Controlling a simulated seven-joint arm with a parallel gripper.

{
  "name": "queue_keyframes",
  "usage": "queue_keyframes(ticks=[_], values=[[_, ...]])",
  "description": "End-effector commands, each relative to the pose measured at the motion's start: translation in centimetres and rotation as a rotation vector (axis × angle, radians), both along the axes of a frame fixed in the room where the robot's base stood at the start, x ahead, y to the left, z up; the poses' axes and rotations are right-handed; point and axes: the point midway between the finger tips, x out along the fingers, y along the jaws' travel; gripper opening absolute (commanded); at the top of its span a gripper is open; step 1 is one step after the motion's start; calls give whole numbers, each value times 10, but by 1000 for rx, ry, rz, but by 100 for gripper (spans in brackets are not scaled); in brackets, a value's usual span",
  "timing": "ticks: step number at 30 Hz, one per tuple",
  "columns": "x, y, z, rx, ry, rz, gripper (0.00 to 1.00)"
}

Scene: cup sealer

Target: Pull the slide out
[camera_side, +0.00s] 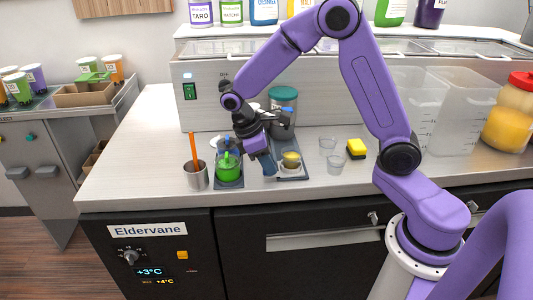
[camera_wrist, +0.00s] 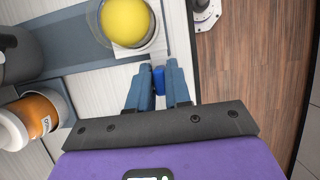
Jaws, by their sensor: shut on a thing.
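The slide (camera_side: 293,177) is a grey tray on the counter, with a yellow-topped cup (camera_side: 291,158) in it. In the wrist view the cup (camera_wrist: 125,22) shows from above at the top, in a round holder. A small blue handle (camera_wrist: 158,79) shows at the slide's edge, between the fingertips of my gripper (camera_wrist: 157,80). My gripper is shut on this handle. In the side view my gripper (camera_side: 268,165) points down at the left of the cup and hides part of the slide.
A metal cup (camera_side: 196,176) with an orange stick is further left. The counter's front edge (camera_side: 290,192) is close.

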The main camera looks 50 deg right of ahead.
Motion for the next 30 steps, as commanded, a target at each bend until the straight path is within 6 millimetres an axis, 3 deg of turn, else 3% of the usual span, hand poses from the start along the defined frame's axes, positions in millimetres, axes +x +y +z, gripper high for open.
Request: queue_keyframes(ticks=[10, 11, 12, 23, 30], values=[[-4, 6, 1, 5, 3, 1, 0], [-4, 6, 1, 4, 4, 2, 28], [-4, 6, 1, 5, 4, 2, 39], [-1, 5, 3, 4, -1, 0, 39], [8, 14, 35, 6, -4, 0, 39]])
